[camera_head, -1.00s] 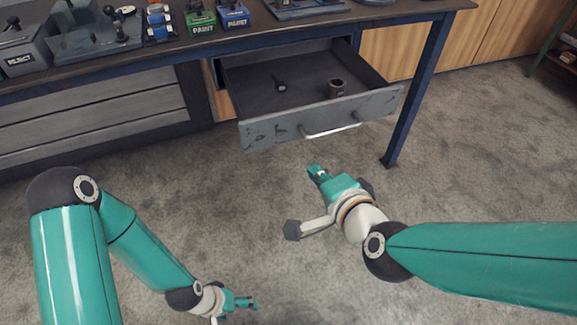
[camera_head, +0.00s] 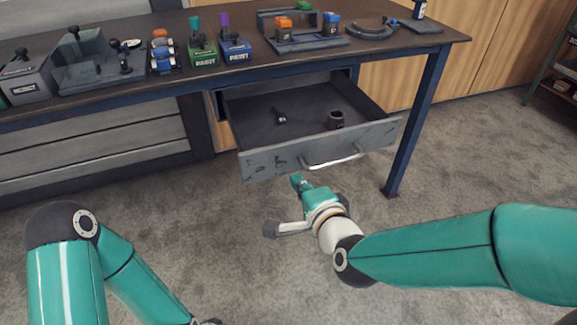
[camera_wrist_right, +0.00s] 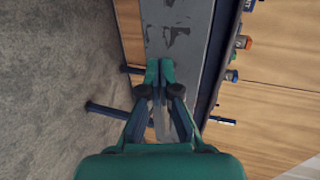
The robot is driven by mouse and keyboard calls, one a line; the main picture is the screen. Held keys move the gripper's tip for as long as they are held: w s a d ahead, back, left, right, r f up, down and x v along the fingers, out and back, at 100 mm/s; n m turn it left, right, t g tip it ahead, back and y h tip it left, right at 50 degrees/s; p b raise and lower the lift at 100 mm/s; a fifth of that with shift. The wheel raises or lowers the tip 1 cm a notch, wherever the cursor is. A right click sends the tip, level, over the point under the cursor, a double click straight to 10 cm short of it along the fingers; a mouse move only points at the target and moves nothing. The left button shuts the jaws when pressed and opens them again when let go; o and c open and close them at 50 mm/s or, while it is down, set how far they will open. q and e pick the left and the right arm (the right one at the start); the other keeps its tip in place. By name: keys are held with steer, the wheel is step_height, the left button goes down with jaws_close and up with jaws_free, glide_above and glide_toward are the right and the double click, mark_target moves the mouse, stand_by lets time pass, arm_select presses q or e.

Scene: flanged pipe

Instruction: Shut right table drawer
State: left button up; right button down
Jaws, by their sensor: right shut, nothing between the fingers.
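The right table drawer (camera_head: 268,160) is pulled out under the table, its grey front scuffed and fitted with a pale bar handle (camera_head: 333,162). Inside it lie a small black item (camera_head: 280,117) and a dark cup-like part (camera_head: 336,119). My right gripper (camera_head: 296,179) is shut and empty, just in front of and below the drawer front, left of the handle. In the right wrist view its fingers (camera_wrist_right: 159,72) lie together before the grey drawer front (camera_wrist_right: 178,30); I cannot tell whether they touch it.
The dark table top (camera_head: 330,55) carries paint boxes (camera_head: 203,54), clamps and other tools. A blue table leg (camera_head: 415,120) stands right of the drawer. Wooden cabinets (camera_head: 500,45) are behind. The carpet floor in front is clear.

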mark_target(286, 163)
steer(key=shift+r+x, duration=0.2)
steer(key=shift+x, duration=0.6)
steer(key=shift+r+x, duration=0.2)
steer(key=shift+x, duration=0.6)
steer(key=shift+r+x, duration=0.15)
steer(key=shift+x, duration=0.65)
steer(key=shift+w+a, duration=0.1)
steer(key=shift+w, duration=0.1)
